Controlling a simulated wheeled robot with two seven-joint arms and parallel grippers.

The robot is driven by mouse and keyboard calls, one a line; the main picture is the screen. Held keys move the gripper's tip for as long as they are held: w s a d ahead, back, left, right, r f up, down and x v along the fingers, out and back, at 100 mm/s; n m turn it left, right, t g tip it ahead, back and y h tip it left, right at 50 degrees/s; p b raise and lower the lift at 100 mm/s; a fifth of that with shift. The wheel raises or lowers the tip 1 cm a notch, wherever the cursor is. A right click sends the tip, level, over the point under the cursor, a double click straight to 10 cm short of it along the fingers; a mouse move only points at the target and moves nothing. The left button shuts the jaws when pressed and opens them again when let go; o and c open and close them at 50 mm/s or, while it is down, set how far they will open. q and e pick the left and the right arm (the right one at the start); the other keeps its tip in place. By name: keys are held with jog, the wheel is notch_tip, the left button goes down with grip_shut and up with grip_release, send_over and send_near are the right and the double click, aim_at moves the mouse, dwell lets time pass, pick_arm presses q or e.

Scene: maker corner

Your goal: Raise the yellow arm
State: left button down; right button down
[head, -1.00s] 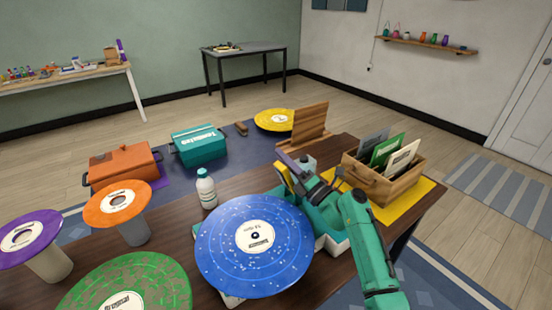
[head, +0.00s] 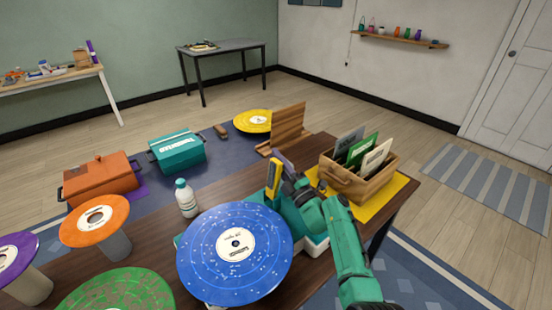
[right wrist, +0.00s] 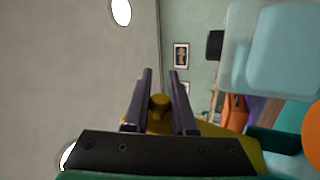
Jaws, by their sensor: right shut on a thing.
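The yellow arm (head: 273,178) stands steeply at the back right of the blue speckled record (head: 235,248), on the teal and white player (head: 316,243) partly hidden under the record. My right gripper (head: 282,158) is at the arm's upper end. In the right wrist view its two dark fingers (right wrist: 160,88) close around a yellow knob (right wrist: 159,103) of the arm. My left gripper is not in view.
A wooden crate of record sleeves (head: 358,178) stands close to the right of my right gripper. A white bottle (head: 186,200) stands left of the blue record. Orange (head: 95,221) and green (head: 115,295) records lie further left. A wooden stand (head: 284,128) is behind.

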dwell(0.3)
jog(key=c, duration=0.7)
grip_release()
jog(key=shift+d+f, duration=0.1)
jog(key=shift+c, duration=0.2)
jog(key=v, duration=1.3)
jog(key=shift+s+d+f+p, duration=0.15)
jog(key=shift+f+p, duration=0.1)
jog(key=shift+p, duration=0.1)
jog(key=shift+s+d+f, duration=0.1)
jog(key=shift+s+d, duration=0.15)
jog(key=shift+s, duration=0.15)
